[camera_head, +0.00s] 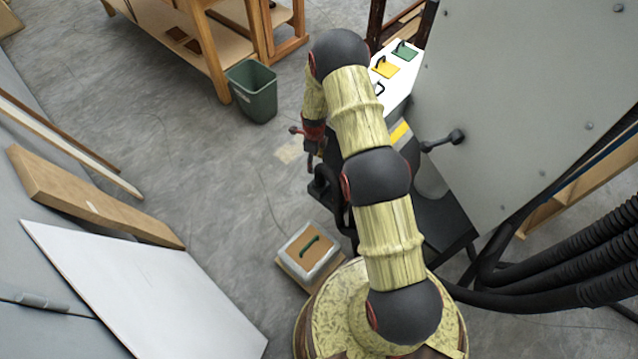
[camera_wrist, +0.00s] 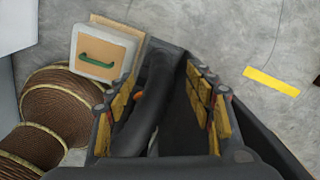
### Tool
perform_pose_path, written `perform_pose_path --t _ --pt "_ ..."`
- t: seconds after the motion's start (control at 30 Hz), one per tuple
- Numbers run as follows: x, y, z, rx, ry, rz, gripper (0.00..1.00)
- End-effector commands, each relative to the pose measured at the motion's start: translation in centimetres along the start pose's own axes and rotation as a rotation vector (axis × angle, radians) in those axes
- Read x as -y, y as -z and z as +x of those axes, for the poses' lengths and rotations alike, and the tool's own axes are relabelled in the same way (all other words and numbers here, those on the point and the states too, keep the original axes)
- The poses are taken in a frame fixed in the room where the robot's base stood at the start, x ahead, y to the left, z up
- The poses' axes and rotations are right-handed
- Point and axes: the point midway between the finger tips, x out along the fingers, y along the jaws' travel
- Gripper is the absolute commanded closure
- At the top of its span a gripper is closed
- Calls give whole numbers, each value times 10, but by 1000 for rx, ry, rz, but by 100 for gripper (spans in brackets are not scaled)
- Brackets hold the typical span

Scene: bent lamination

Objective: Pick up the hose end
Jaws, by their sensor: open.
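My gripper (camera_wrist: 168,90) is open in the wrist view, with yellow-padded fingers on both sides. A smooth dark tube (camera_wrist: 152,105), which looks like the hose end, shows between the fingers, closer to the left one. I cannot tell whether it touches that finger. In the head view my gripper (camera_head: 314,148) points down beside the dark machine, left of my upper arm. A black curved piece (camera_head: 327,185) shows just below it, partly hidden by my arm; I cannot tell for sure that it is the same tube.
A light box with a green handle (camera_head: 308,246) stands near my base. Thick black corrugated hoses (camera_head: 570,262) run at the right beside a grey cabinet (camera_head: 525,90). A green bin (camera_head: 252,92) stands by a wooden bench (camera_head: 170,35). Open floor (camera_head: 205,150) lies at the left.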

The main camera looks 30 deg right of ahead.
Motion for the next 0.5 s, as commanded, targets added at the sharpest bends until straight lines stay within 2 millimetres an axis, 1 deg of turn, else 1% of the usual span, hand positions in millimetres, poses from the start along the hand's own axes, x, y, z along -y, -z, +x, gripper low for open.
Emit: perform_pose_path --t 0.03,0.1,0.2,0.5 --pt "-2 4 20 -6 -8 35 47" --pt "-3 8 37 -10 -13 81 47" --pt "-5 11 53 -14 -18 122 47" --pt "-6 14 85 -17 -21 144 47"
